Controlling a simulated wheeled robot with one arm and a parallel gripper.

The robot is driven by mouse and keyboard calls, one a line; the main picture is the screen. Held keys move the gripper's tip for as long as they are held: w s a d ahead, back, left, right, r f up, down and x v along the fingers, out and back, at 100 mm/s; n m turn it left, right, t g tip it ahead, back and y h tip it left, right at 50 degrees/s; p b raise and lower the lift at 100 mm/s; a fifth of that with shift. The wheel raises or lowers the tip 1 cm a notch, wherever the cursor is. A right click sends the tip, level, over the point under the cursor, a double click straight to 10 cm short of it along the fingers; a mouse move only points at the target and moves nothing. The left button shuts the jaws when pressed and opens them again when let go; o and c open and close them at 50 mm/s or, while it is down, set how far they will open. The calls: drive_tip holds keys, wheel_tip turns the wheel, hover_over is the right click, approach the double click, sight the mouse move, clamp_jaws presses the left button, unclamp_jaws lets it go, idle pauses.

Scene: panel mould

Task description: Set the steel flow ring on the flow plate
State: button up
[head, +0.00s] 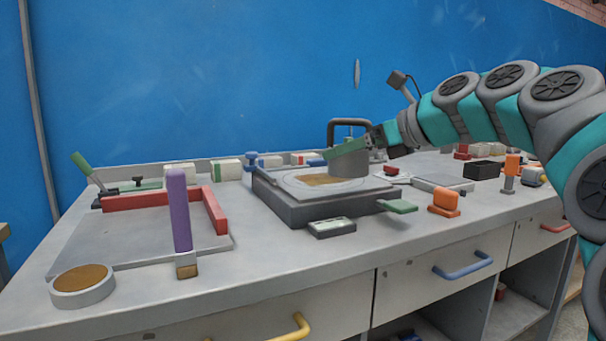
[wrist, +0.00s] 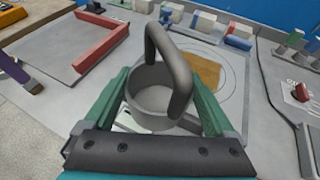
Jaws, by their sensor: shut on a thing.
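The steel flow ring is a grey cup-like ring (head: 348,168) with a dark arched handle (head: 350,122). My gripper (head: 352,150) is shut on it, with green fingers on either side of the wall. In the wrist view the ring (wrist: 152,112) stands upright between the fingers, handle rising toward the camera. The flow plate (head: 290,188) is a pale square top on a dark base, with a marked circle and a brown patch (head: 318,180). The ring is over the plate, off to one side of the brown patch. I cannot tell whether it touches the plate.
A green lever (head: 400,206) and a small display box (head: 332,228) are at the plate's front. To the left are a red angle frame (head: 160,200), a purple-handled tool (head: 180,212) and a round dish (head: 82,297). Orange clamps (head: 444,202) and a black box (head: 484,170) stand right.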

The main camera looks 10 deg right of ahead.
drive_tip(key=w, duration=0.5)
drive_tip(key=w+a+f, duration=0.1)
drive_tip(key=w, duration=0.9)
drive_tip(key=shift+w+a+f, duration=0.15)
drive_tip(key=shift+a+f, duration=0.1)
drive_tip(key=shift+a, duration=0.1)
drive_tip(key=shift+w, duration=0.25)
drive_tip(key=shift+a+f+b, duration=0.1)
drive_tip(key=shift+f+b, duration=0.45)
drive_tip(key=shift+f, duration=1.3)
drive_tip(key=o, duration=1.3)
